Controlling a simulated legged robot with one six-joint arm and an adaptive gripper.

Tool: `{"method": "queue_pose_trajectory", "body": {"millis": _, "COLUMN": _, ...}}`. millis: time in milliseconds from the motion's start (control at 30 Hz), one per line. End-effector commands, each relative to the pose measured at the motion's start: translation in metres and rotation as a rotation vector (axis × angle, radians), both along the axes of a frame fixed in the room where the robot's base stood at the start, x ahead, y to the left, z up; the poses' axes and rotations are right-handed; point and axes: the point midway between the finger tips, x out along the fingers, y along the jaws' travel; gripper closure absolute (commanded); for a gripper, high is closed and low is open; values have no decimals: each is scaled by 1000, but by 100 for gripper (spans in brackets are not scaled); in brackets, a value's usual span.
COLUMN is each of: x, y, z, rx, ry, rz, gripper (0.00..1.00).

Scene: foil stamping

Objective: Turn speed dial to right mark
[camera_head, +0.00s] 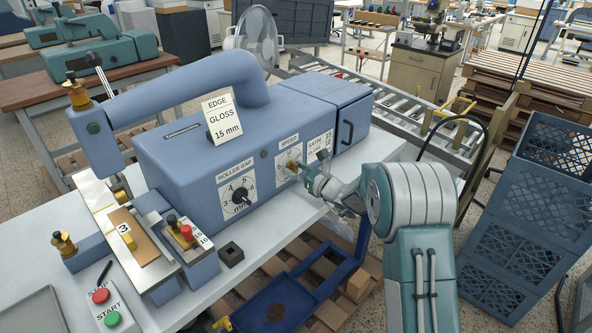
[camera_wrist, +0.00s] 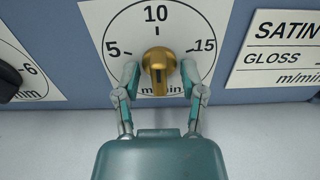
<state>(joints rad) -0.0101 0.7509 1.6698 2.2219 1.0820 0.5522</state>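The brass speed dial (camera_wrist: 159,66) sits on a white scale plate (camera_wrist: 183,18) marked 5, 10 and 15 m/min, on the blue machine's side. Its grip bar looks upright, with no clear pointer line visible. My gripper (camera_wrist: 160,78) has one finger on each side of the dial, with a narrow gap seeming to show on both sides. In the head view the dial (camera_head: 293,166) is partly covered by my gripper (camera_head: 308,172). A sign (camera_wrist: 287,50) right of the dial reads SATIN and GLOSS; its right part is cut off.
The black roller gap dial (camera_head: 241,196) is left of the speed dial. A card (camera_head: 222,119) on the blue machine (camera_head: 185,155) reads EDGE GLOSS 15 mm. A START button box (camera_head: 108,308) stands at the front left. A roller conveyor (camera_head: 400,105) and blue crates (camera_head: 500,250) are on the right.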

Motion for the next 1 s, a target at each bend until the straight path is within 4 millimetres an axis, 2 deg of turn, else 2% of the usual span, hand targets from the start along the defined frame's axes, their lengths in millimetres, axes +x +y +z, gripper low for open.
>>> {"method": "queue_pose_trajectory", "body": {"millis": 267, "x": -6, "y": -7, "z": 0, "rx": 0, "ry": 1, "rz": -2, "gripper": 47}}
{"method": "queue_pose_trajectory", "body": {"millis": 733, "x": -69, "y": -71, "z": -1, "rx": -1, "ry": 1, "rz": -3, "gripper": 47}}
{"method": "queue_pose_trajectory", "body": {"millis": 1000, "x": -83, "y": -83, "z": -1, "rx": -1, "ry": 1, "rz": 1, "gripper": 47}}
